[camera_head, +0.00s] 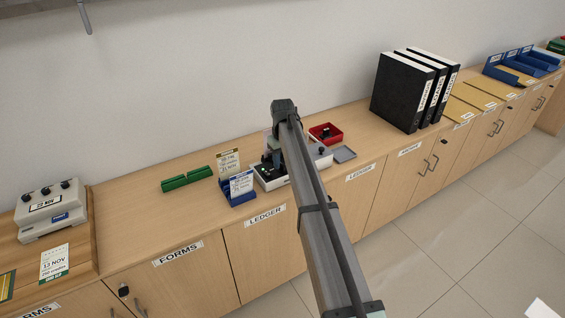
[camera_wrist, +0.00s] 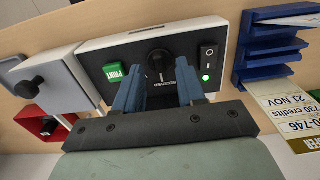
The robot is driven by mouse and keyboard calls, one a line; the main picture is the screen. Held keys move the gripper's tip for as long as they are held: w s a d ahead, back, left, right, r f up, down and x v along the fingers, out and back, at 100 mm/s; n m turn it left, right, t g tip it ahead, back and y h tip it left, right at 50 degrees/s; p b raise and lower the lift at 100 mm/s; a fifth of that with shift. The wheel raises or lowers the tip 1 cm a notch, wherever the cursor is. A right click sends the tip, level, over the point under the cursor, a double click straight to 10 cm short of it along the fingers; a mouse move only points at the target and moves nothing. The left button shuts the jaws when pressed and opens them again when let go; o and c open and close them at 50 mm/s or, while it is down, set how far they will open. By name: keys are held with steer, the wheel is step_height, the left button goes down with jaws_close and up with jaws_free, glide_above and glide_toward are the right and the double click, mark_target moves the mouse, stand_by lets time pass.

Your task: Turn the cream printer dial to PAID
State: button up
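The cream printer (camera_wrist: 217,28) shows in the wrist view with a black front panel. On the panel are a black dial (camera_wrist: 157,62), a green PRINT button (camera_wrist: 114,73), a black rocker switch (camera_wrist: 208,55) and a lit green lamp. The dial has a pale mark; the small lettering by it is too small to read surely. My gripper (camera_wrist: 159,80) is open, its two blue fingers on either side of the dial. I cannot tell whether they touch it. In the head view my arm hides much of the printer (camera_head: 271,182).
A grey unit with a black knob (camera_wrist: 32,86) adjoins the printer. Beyond it is a red tray (camera_head: 326,140). A blue card holder (camera_head: 236,198) with cards stands on the other side.

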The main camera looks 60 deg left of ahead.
steer(key=shift+f, duration=0.55)
steer(key=shift+c, duration=0.3)
jaws_close()
